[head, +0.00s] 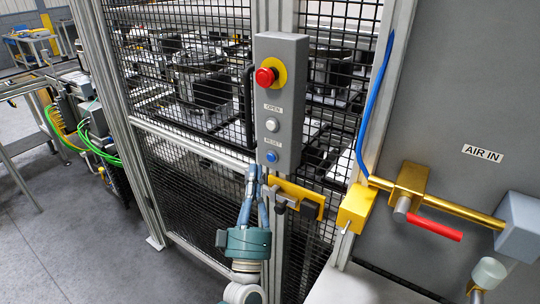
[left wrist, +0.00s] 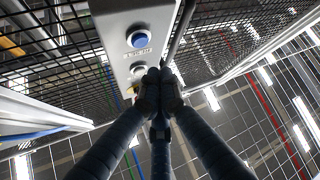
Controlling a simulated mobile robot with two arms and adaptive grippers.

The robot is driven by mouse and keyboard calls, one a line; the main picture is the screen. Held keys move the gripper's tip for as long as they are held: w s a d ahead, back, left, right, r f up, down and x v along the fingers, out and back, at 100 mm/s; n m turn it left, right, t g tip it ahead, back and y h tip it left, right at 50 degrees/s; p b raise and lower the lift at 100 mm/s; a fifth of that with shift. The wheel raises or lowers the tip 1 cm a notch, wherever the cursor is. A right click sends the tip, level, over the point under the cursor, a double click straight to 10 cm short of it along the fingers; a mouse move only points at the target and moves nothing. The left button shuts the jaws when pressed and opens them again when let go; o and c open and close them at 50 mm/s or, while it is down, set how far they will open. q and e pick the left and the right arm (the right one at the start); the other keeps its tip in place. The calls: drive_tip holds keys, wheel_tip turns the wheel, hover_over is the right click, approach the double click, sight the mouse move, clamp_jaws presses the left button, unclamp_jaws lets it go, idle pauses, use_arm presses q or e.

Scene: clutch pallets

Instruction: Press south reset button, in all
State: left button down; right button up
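A grey control box (head: 282,100) is mounted on the fence post. It carries a blue button (head: 271,157) under a RESET label, a white button (head: 272,125) under an OPEN label, and a red mushroom button (head: 265,76) on a yellow disc. My left gripper (head: 256,172) points up just below the box's lower left edge in the head view. In the left wrist view its fingertips (left wrist: 159,80) meet with nothing visible between them. The blue button (left wrist: 140,37) shows beyond them, apart in the picture; the tips partly cover the white button (left wrist: 137,71). My right gripper is not in view.
A black mesh fence (head: 190,110) stands behind the box. A yellow latch (head: 297,192) sits just below it. At right are a brass air valve (head: 410,180) with a red handle (head: 435,226) and a blue hose (head: 372,105). Open grey floor (head: 80,230) lies at left.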

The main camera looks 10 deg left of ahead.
use_arm(q)
drive_tip(key=shift+s+a+p, duration=0.15)
drive_tip(key=shift+s+a, duration=0.05)
drive_tip(key=shift+s, duration=0.4)
drive_tip(key=shift+s+a+p, duration=0.15)
drive_tip(key=shift+s+a, duration=0.05)
drive_tip(key=shift+s, duration=0.35)
drive_tip(key=shift+f, duration=0.1)
